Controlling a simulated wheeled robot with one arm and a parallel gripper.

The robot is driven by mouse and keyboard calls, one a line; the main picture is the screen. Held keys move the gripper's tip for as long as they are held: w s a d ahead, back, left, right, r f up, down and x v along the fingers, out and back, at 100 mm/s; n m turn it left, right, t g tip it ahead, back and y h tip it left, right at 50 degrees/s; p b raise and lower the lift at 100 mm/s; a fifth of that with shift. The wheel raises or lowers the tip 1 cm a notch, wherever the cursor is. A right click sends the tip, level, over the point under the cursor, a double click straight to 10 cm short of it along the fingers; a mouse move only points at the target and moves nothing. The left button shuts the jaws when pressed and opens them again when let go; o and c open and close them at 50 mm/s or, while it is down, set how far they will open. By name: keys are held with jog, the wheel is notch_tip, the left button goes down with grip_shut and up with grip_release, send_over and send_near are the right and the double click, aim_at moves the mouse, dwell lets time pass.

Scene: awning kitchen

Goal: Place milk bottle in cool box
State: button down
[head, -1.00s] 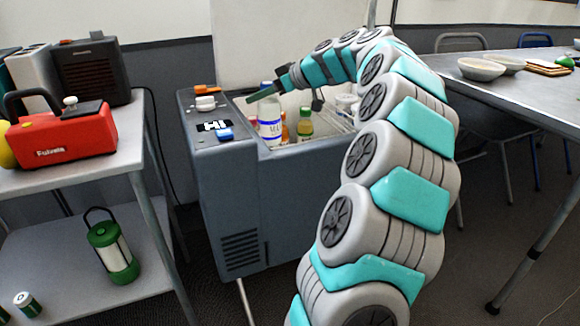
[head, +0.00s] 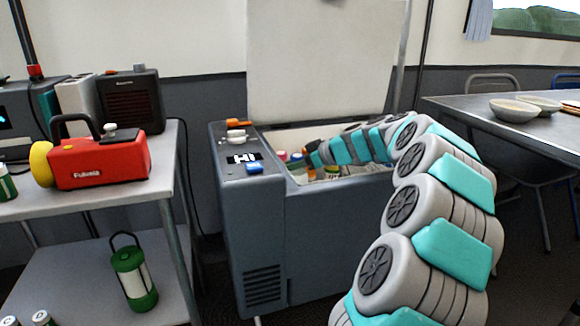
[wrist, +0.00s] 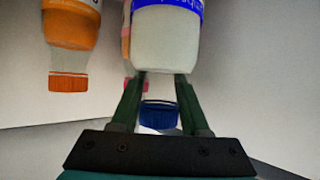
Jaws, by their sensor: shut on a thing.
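The milk bottle (wrist: 165,38), white with a blue label and a blue cap (wrist: 159,115), fills the top middle of the wrist view. My gripper (wrist: 161,82) is shut on the bottle's neck, its green fingers on either side. In the head view, the grey cool box (head: 330,240) stands open in the middle. The end of my arm reaches down into its opening, and the fingertips and milk bottle are hidden or not clear there. I cannot tell whether the bottle touches the box floor.
An orange bottle (wrist: 70,28) is left of the milk bottle in the wrist view. The raised white lid (head: 320,60) stands behind the opening. A shelf (head: 165,185) with a red device (head: 100,163) is at left; a table (head: 480,108) with bowls is at right.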

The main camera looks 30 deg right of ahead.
jog(key=shift+c, duration=2)
grip_release()
jog(key=shift+r, duration=0.15)
jog(key=v, duration=0.7)
jog(key=shift+s, duration=0.25)
jog(key=shift+d, duration=0.15)
